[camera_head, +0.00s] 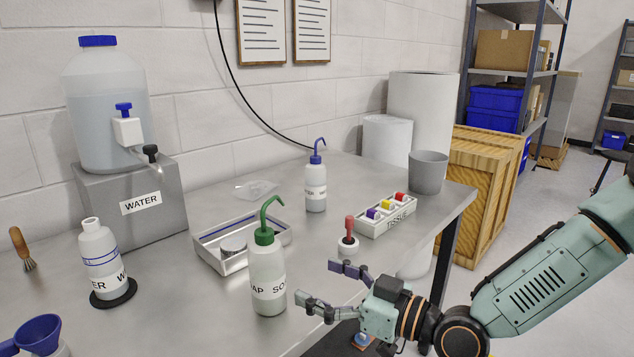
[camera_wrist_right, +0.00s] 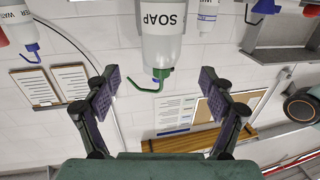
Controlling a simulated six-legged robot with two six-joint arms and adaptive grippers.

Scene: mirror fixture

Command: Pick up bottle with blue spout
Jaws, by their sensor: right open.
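My left gripper is not in view.
A tray (camera_head: 208,257) sits left of the blue-spout bottle. A white bottle (camera_head: 99,258), funnel (camera_head: 38,335) and water jug (camera_head: 105,115) are at left.

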